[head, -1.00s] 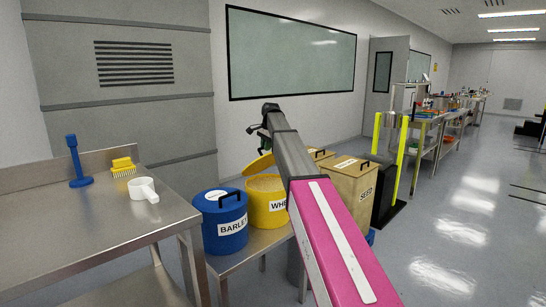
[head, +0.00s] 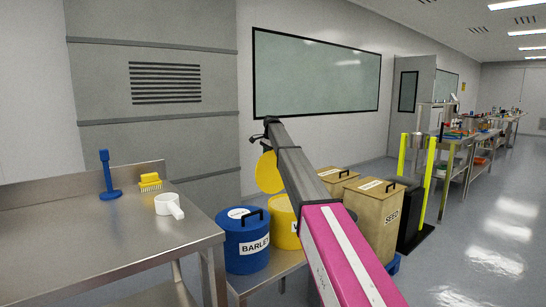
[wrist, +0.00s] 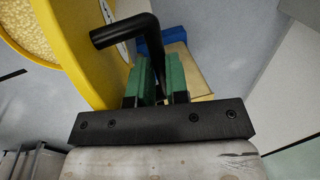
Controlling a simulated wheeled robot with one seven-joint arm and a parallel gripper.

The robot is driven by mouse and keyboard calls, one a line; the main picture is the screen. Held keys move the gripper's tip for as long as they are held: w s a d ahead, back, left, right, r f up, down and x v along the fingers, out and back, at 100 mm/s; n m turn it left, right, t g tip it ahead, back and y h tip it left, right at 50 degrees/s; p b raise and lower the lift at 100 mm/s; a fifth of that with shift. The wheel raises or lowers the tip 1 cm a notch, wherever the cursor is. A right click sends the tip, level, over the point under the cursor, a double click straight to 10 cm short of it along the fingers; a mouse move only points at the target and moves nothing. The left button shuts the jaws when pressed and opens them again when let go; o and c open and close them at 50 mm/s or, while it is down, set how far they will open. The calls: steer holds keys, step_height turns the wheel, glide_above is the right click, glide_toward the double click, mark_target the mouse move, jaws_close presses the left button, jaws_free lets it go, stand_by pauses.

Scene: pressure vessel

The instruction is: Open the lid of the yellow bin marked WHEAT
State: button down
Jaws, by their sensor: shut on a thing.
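The yellow WHEAT bin (head: 283,215) stands beside the blue BARLEY bin, and my arm hides its right part and most of its label. Its yellow lid (head: 268,174) is raised and stands steeply tilted above the bin's back. In the wrist view, pale grain (wrist: 32,28) shows inside the open bin, with the lid (wrist: 85,58) beside it. My gripper (wrist: 160,82) has its green fingers shut around the lid's black handle (wrist: 130,34). In the head view my gripper is small and partly hidden by the arm.
The blue BARLEY bin (head: 245,240) is left of the yellow bin, and the tan SEED bin (head: 372,215) is to the right. A steel table (head: 110,235) with a white scoop (head: 168,206) stands at left. The wall is close behind. Open floor (head: 480,245) lies at right.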

steer(key=shift+w+a+f+g+h, duration=0.4)
steer(key=shift+w+a+f+g, duration=0.2)
steer(key=shift+w+a+f, duration=0.4)
steer(key=shift+w, duration=0.1)
steer(key=c, duration=1.1)
jaws_free()
steer(key=shift+w, duration=0.1)
steer(key=r, duration=0.4)
steer(key=s+r, duration=0.1)
steer(key=r, duration=0.3)
steer(key=d+r, duration=0.1)
steer(key=r, duration=0.3)
steer(key=shift+s, duration=0.15)
